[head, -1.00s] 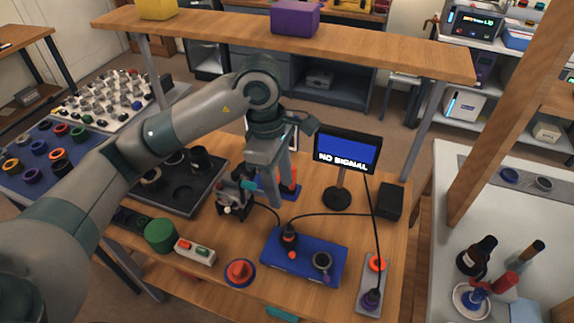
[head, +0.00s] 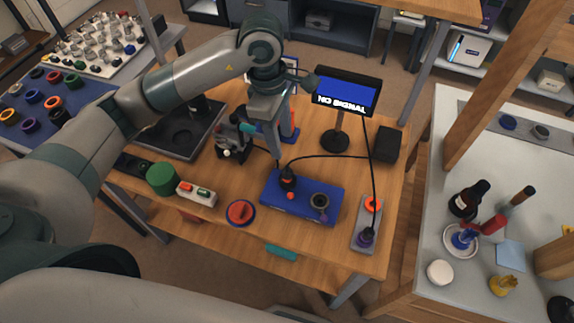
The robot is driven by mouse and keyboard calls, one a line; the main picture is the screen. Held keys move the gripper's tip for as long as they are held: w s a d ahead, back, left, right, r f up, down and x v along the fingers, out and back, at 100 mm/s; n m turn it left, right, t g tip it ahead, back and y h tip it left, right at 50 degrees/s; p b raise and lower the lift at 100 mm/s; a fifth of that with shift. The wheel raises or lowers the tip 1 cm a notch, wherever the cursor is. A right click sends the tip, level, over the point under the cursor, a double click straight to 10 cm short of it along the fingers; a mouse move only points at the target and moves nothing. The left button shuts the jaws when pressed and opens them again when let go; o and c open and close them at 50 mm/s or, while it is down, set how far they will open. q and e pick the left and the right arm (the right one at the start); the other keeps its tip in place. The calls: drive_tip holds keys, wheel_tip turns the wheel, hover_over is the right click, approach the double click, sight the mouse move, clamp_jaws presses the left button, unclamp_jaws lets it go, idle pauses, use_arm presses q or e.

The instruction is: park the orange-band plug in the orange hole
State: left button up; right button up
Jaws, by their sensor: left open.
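The plug with a dark body (head: 287,179) stands upright at the left end of the blue box (head: 276,200), with a black cable from its top. A faint orange band seems to show on it, but it is small. The orange-ringed hole (head: 373,203) is at the far end of the grey strip (head: 360,219) on the right and looks empty. My left gripper (head: 277,152) points down just behind and above the dark plug. It is open and holds nothing. Whether its fingers are beside the plug is hard to tell. My right gripper is out of view.
A dark ring socket (head: 320,201) sits on the blue box. A red knob (head: 240,211), button box (head: 197,194) and green cylinder (head: 162,179) stand to the left.

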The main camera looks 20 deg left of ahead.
sight(288, 170)
use_arm(q)
drive_tip(key=f+p, duration=0.1)
drive_tip(key=f, duration=0.3)
drive_tip(key=d+f+p, duration=0.1)
drive_tip(key=f, duration=0.2)
drive_tip(key=f+p, duration=0.1)
drive_tip(key=f, duration=0.3)
drive_tip(key=shift+d+f+p, duration=0.2)
drive_tip(key=shift+f+p, duration=0.1)
drive_tip(key=shift+f, duration=0.05)
drive_tip(key=shift+d+f, duration=0.1)
drive_tip(key=shift+f, duration=0.7)
clamp_jaws()
drive_tip(key=c, duration=0.9)
unclamp_jaws()
clamp_jaws()
drive_tip(key=shift+r+p, duration=0.45)
drive_tip(key=shift+r, duration=0.55)
drive_tip(key=shift+r+p, duration=0.8)
drive_tip(key=shift+r, duration=1.25)
